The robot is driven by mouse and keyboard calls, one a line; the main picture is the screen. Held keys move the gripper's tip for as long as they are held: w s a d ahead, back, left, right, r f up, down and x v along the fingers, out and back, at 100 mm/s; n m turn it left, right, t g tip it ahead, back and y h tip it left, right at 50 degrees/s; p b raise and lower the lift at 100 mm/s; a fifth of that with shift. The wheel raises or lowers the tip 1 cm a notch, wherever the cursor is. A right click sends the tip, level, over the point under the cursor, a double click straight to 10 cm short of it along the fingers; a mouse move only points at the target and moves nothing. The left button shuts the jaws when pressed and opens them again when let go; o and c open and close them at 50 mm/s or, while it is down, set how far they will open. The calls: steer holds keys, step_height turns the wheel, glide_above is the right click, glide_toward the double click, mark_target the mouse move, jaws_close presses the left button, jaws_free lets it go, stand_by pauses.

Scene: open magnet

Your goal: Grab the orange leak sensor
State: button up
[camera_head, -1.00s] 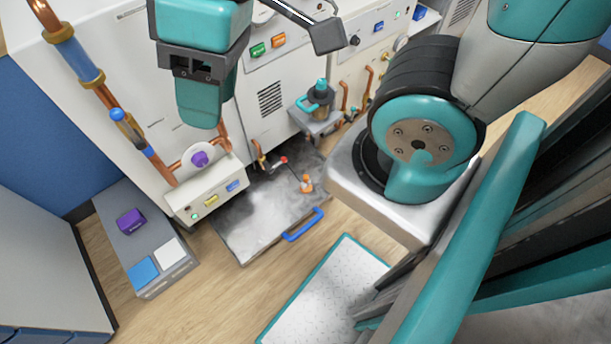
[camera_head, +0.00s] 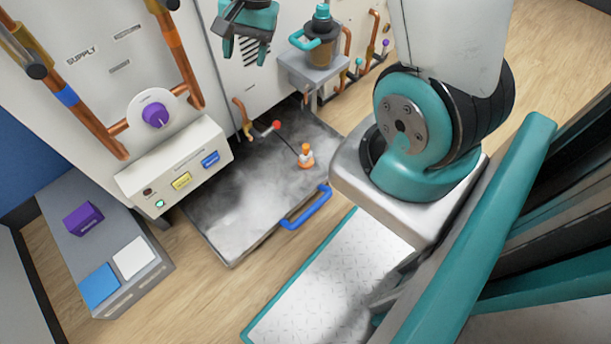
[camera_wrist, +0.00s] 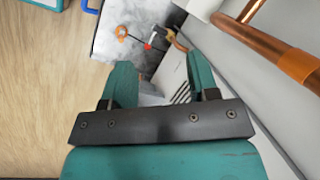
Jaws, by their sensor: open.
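The orange leak sensor (camera_head: 306,157) is a small orange-and-white piece on the grey metal tray (camera_head: 232,243), near the blue handle. A thin dark cable runs from it toward a red-ended fitting. In the wrist view the sensor (camera_wrist: 121,32) shows small near the top, beyond my fingertips. My gripper (camera_head: 243,40) is at the top of the head view, above and to the left of the sensor and well apart from it. In the wrist view its two teal fingers (camera_wrist: 162,78) are spread with nothing between them.
A blue handle (camera_head: 306,207) is on the tray's front edge. A red-ended valve (camera_head: 268,130) and copper pipes stand at the tray's back. A teal-topped canister (camera_head: 322,38) sits on a shelf right of my gripper. A control box (camera_head: 180,165) is at left.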

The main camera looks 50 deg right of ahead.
steer(key=d+f+m+b, duration=0.3)
steer(key=d+f+b, duration=0.2)
steer(key=f, duration=0.7)
steer(key=d+f+m+b, duration=0.4)
steer(key=d+f+b, duration=0.1)
steer(key=f, duration=0.6)
steer(key=m+h+b, duration=0.1)
steer(key=m+b, duration=0.4)
steer(key=b, duration=0.2)
glide_toward(305, 151)
steer(key=f+b, duration=0.2)
steer(key=f, duration=0.1)
steer(key=w+f+b, duration=0.1)
steer(key=f+b, duration=0.1)
steer(key=f, duration=0.1)
steer(key=shift+a, duration=0.1)
steer(key=f+b, duration=0.1)
steer(key=b, duration=0.1)
steer(key=f+b, duration=0.1)
steer(key=f, duration=0.1)
steer(key=f+b, duration=0.2)
steer(key=shift+w+a+f+b, duration=0.2)
steer(key=shift+w+a+b, duration=0.1)
steer(key=shift+w, duration=0.05)
steer(key=shift+r, duration=0.1)
jaws_close()
